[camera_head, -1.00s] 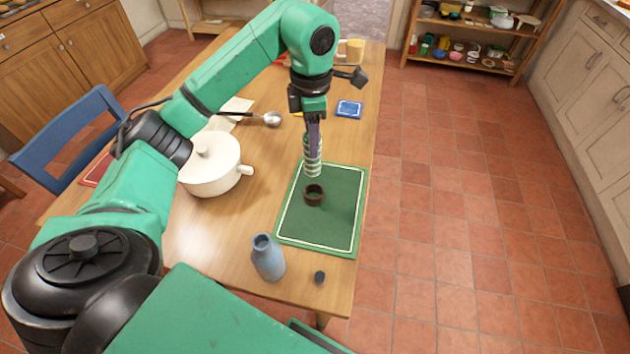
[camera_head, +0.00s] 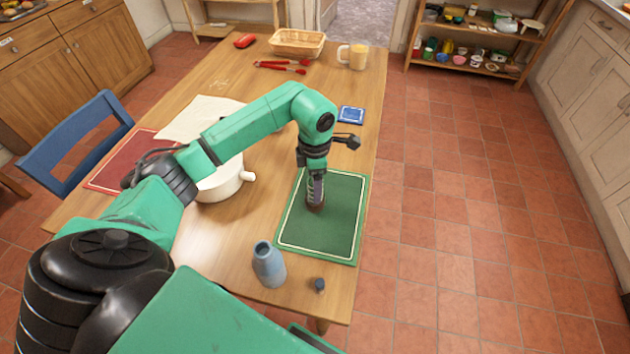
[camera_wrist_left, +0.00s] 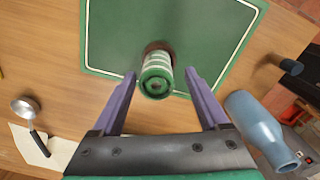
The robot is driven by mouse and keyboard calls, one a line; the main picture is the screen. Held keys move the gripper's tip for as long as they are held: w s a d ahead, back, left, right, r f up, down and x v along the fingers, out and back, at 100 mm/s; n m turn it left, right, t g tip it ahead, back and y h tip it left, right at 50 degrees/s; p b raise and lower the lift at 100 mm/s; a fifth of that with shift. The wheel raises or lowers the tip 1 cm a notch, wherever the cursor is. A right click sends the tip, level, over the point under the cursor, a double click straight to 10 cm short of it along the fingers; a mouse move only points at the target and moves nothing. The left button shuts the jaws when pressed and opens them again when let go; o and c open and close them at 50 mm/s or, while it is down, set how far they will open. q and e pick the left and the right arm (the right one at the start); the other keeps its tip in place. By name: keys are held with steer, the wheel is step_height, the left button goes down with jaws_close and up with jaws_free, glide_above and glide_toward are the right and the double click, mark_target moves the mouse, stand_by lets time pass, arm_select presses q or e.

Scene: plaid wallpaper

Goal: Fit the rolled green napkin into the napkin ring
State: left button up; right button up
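The rolled green napkin (camera_wrist_left: 156,76), green with pale stripes, stands end-on below my left wrist camera. The brown napkin ring (camera_wrist_left: 158,47) shows as a dark rim around the napkin's lower end, on the green placemat (camera_wrist_left: 108,35). The napkin appears to stand inside the ring. My left gripper (camera_wrist_left: 160,80) is open, with a purple finger on each side of the napkin and a gap to each. In the head view my left gripper (camera_head: 316,198) is low over the placemat (camera_head: 338,225) and hides most of napkin and ring. My right gripper is not in view.
A blue bottle (camera_head: 268,265) and a small dark stopper (camera_head: 318,285) stand in front of the placemat. A white pot (camera_head: 222,184) is left, partly behind my arm. A blue coaster (camera_head: 351,114), mug (camera_head: 355,56) and basket (camera_head: 298,42) lie farther back.

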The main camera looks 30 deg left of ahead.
arm_select(q)
steer(key=shift+w+r, duration=0.15)
steer(key=shift+r, duration=0.3)
step_height(320, 180, up, 11)
steer(key=b, duration=0.1)
steer(key=shift+b, duration=0.4)
